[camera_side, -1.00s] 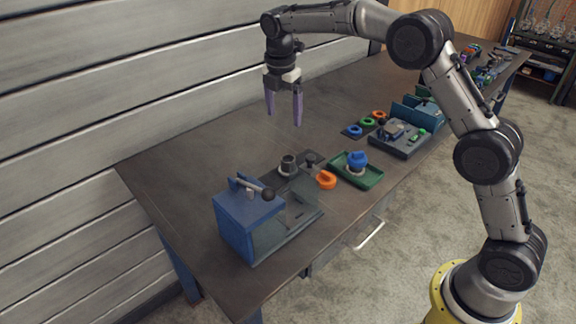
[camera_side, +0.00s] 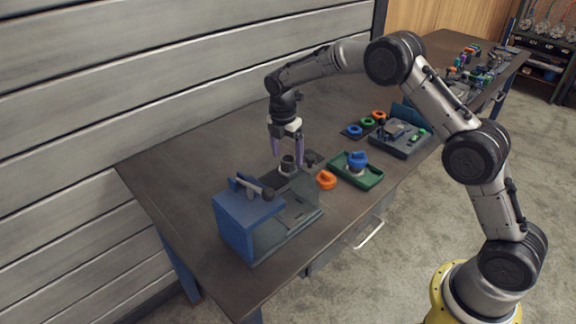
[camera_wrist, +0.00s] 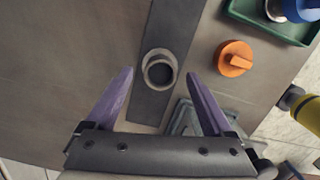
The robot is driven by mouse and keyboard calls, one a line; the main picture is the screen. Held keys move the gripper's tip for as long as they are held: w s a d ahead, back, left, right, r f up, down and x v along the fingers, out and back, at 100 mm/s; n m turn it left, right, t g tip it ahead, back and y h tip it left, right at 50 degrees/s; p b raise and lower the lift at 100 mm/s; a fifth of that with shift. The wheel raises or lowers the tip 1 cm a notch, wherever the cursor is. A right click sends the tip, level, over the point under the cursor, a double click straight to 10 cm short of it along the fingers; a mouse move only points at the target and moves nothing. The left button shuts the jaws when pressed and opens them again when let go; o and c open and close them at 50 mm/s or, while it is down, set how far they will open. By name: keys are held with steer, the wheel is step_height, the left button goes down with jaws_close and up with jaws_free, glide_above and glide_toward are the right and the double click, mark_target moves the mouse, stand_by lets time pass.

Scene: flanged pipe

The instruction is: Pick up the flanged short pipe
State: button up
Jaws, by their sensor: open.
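The flanged short pipe (camera_side: 288,166) is a small dark grey ring-shaped piece. It stands upright on a dark flat plate on the workbench. In the wrist view the pipe (camera_wrist: 159,70) shows from above, with its open bore, on a dark strip. My gripper (camera_side: 288,160) has two purple fingers and points down close above the pipe. In the wrist view the open fingers (camera_wrist: 164,75) stand apart on either side of the pipe, with nothing between them touching it. I cannot tell the exact height of the fingertips above the plate.
A blue box fixture (camera_side: 246,222) with a black-knobbed lever stands front left of the pipe. An orange knob piece (camera_side: 326,180) and a green tray (camera_side: 367,180) with a blue-topped part lie to the right. Bare bench (camera_side: 190,160) lies to the left.

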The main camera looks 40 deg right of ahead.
steer(key=shift+d+f, duration=0.15)
steer(key=shift+f, duration=1.2)
jaws_close()
